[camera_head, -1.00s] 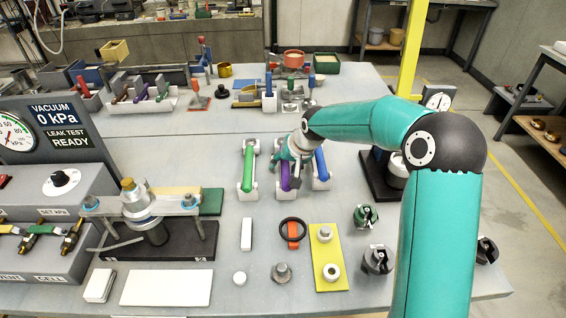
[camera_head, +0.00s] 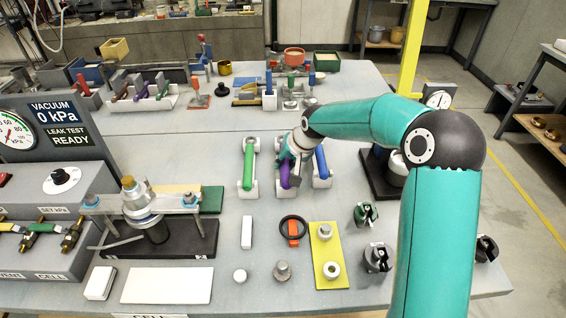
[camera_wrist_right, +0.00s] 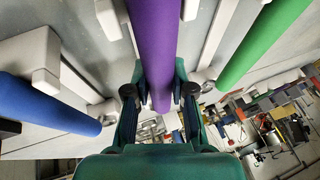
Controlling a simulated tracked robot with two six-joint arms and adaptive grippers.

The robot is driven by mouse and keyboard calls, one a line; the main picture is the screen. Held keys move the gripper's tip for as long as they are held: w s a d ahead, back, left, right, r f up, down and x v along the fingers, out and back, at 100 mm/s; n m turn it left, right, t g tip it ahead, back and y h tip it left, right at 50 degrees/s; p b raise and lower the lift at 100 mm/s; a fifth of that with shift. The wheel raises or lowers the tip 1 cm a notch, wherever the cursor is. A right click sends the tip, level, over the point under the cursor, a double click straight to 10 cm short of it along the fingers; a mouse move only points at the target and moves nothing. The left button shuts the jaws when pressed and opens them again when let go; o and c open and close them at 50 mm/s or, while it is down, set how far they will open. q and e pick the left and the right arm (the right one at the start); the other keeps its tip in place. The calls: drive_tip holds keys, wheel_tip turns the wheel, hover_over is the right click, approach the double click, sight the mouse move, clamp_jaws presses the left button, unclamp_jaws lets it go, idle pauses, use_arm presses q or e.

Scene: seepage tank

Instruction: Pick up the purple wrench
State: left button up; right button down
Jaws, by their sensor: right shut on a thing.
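The purple wrench (camera_head: 285,172) is at the middle white holder, between the green wrench (camera_head: 248,167) and the blue wrench (camera_head: 321,162). In the right wrist view its purple handle (camera_wrist_right: 155,40) runs between my two fingers. My right gripper (camera_head: 293,157) is shut on this handle from above, and it also shows in the right wrist view (camera_wrist_right: 159,95). The handle looks close to the wrist camera and nearer than its neighbours. I cannot tell for sure whether it is clear of its holder. My left gripper is not in view.
The green handle (camera_wrist_right: 262,42) and blue handle (camera_wrist_right: 45,103) lie close on either side, in white holders. In front are a black ring (camera_head: 293,231) and a yellow plate (camera_head: 329,257) with fittings. A clamp rig (camera_head: 150,215) stands to the left. A grey strip behind the holders is clear.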

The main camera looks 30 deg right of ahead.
sight(285, 161)
drive_tip(key=shift+r, duration=0.2)
wheel_tip(285, 161, up, 20)
drive_tip(key=p, duration=0.1)
drive_tip(key=shift+f, duration=0.15)
drive_tip(key=c, duration=1.7)
unclamp_jaws()
clamp_jaws()
drive_tip(key=shift+s, duration=0.1)
